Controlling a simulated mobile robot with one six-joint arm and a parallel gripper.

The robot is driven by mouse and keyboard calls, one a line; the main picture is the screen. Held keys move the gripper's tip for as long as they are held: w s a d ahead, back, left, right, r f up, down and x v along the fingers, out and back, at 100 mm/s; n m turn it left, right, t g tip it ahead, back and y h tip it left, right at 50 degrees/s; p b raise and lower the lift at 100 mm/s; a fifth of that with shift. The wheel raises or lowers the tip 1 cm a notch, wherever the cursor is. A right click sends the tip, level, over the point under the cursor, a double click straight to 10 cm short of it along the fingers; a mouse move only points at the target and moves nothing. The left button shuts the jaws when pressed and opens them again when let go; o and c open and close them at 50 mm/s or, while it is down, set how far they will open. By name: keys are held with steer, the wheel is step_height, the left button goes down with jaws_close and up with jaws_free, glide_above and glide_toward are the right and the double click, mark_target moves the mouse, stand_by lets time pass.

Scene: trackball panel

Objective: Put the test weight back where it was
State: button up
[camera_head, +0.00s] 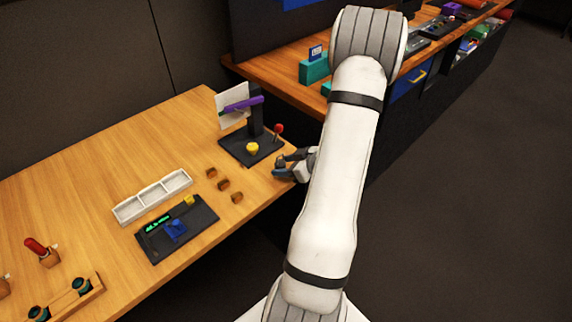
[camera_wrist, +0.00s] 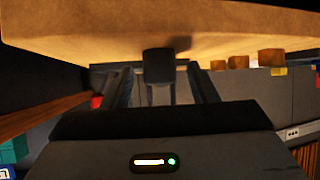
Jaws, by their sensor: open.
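I cannot tell for sure which object is the test weight. My gripper (camera_head: 290,165) is open at the table's right edge, just right of the dark stand (camera_head: 238,150). In the wrist view its two dark fingers (camera_wrist: 160,88) stand apart below the table edge. A dark block (camera_wrist: 158,66) shows between them; I cannot tell what it is or whether it touches them.
Several small brown blocks (camera_head: 223,184) lie left of my gripper; some show in the wrist view (camera_wrist: 271,57). A white compartment tray (camera_head: 152,197) and a dark panel (camera_head: 199,219) with blue and yellow parts are further left. A second bench (camera_head: 285,86) stands behind. Bare wood lies at back left.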

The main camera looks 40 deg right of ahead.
steer(key=shift+r, duration=0.2)
steer(key=p+v, duration=0.1)
steer(key=v, duration=1.1)
step_height(320, 180, up, 10)
steer(key=m+g+h, duration=0.2)
steer(key=h, duration=0.6)
glide_above(284, 162)
steer(key=s+a+r+g+y, duration=0.1)
steer(key=s+a, duration=0.3)
steer(key=a, duration=0.5)
steer(key=s+a+r+m+g+y, duration=0.1)
steer(key=s+a+r+g, duration=0.1)
steer(key=s+a, duration=0.3)
steer(key=s+a+r+m+g+y, duration=0.1)
steer(key=s+a, duration=0.4)
steer(key=a, duration=0.8)
steer(key=g+y, duration=0.1)
steer(key=g, duration=0.1)
steer(key=shift+s+a+r+g, duration=0.15)
steer(key=shift+a+r+g, duration=0.05)
steer(key=shift+r+g, duration=0.1)
